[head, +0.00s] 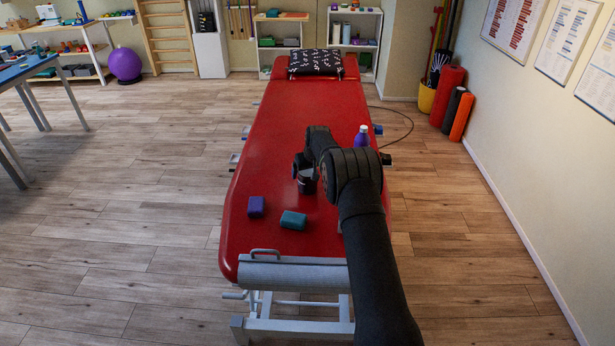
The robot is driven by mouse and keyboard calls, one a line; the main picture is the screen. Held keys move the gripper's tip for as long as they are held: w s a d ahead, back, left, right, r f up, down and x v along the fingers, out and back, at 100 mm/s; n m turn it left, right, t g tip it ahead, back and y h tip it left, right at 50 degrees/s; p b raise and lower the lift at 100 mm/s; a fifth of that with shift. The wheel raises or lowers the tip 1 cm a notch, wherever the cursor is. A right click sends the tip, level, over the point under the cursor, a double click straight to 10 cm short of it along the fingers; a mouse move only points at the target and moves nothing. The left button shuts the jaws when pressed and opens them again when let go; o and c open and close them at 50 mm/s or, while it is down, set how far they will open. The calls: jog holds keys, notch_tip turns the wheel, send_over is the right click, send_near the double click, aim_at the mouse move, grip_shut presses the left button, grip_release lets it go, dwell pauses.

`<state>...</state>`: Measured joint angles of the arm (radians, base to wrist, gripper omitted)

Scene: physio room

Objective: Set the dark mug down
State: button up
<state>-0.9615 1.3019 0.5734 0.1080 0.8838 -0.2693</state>
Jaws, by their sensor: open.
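The dark mug (306,182) is on or just above the red treatment table (262,130), near the table's middle. I cannot tell for sure whether its base touches the surface. My gripper (302,168) is right above and at the mug, coming from the right, and hides part of its upper side. The jaws are open. The small fingertips are dark against the dark mug, so their exact gap to it is hard to see.
A purple block (256,206) and a teal block (293,220) lie on the table in front of the mug. A purple bottle (362,137) stands behind my arm to the right. A patterned pillow (316,62) lies at the far end. The table's left middle is clear.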

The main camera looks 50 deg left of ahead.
jog(key=v, duration=0.7)
jog(key=x, duration=1.2)
jog(key=shift+f, duration=0.15)
jog(key=shift+r, duration=0.2)
jog(key=shift+d, duration=0.1)
jog(key=v, duration=1.2)
jog(key=x, duration=1.2)
jog(key=shift+f, duration=0.25)
jog(key=r, duration=0.5)
jog(key=shift+w+d, duration=0.15)
jog(key=shift+d, duration=0.2)
jog(key=shift+w+d+r, duration=0.25)
jog(key=shift+d+r, duration=0.05)
jog(key=shift+d, duration=0.15)
